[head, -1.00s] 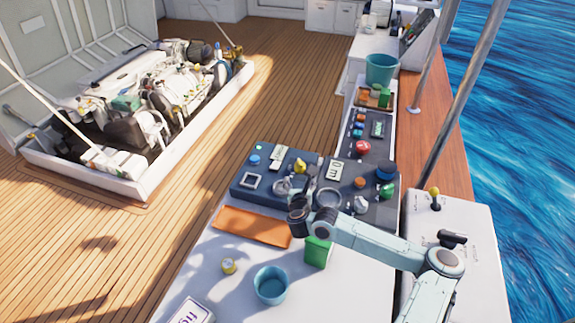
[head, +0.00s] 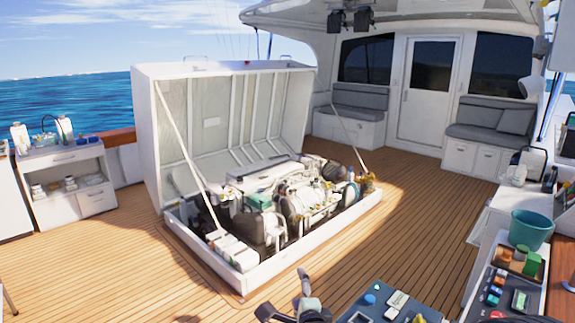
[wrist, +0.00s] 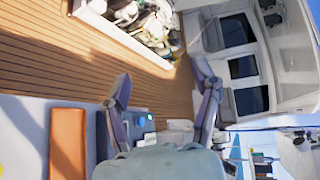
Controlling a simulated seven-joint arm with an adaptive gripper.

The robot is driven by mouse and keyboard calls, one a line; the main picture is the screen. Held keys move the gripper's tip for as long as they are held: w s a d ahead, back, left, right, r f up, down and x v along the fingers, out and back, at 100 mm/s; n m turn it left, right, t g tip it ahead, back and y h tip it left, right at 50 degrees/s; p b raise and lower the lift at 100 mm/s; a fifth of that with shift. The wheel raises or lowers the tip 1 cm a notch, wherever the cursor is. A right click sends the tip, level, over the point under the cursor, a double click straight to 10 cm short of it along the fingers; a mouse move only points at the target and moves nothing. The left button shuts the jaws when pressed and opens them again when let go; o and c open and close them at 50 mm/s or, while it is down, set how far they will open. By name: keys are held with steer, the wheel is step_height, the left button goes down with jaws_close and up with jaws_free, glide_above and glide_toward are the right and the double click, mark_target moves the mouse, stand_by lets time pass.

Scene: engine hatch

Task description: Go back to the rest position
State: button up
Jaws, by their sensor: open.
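My gripper (head: 296,312) shows at the bottom edge of the head view, above the near deck and left of the blue panel. In the wrist view my gripper (wrist: 163,100) has its two fingers spread wide apart with nothing between them. The rest of my arm is cut off below the head view. The wrist camera is turned sideways and looks out over the deck toward the engine hatch and the cabin.
The open engine hatch (head: 235,278) stands mid-deck with its lid raised. A blue panel (head: 372,301) lies at bottom right, near a teal bucket (head: 530,230). In the wrist view an orange mat (wrist: 68,145) lies at lower left. The deck (head: 120,265) left of the hatch is clear.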

steer(key=s+d+r+n+g+h, duration=0.1)
steer(key=s+d+r+n+g, duration=0.15)
steer(key=s+n, duration=0.4)
steer(key=s+d+r+n+g+h, duration=0.1)
steer(key=s+r+n+g, duration=0.2)
steer(key=s, duration=0.7)
steer(key=s+d+f+n+g, duration=0.1)
steer(key=s+f+n+g, duration=0.2)
steer(key=s, duration=0.6)
steer(key=s+d+f+n+g, duration=0.1)
steer(key=s+f+n+g, duration=0.2)
steer(key=s+n+g, duration=0.3)
steer(key=s+n, duration=0.1)
steer(key=s, duration=0.2)
steer(key=shift+s+d+f+y, duration=0.25)
steer(key=shift+s+y, duration=0.15)
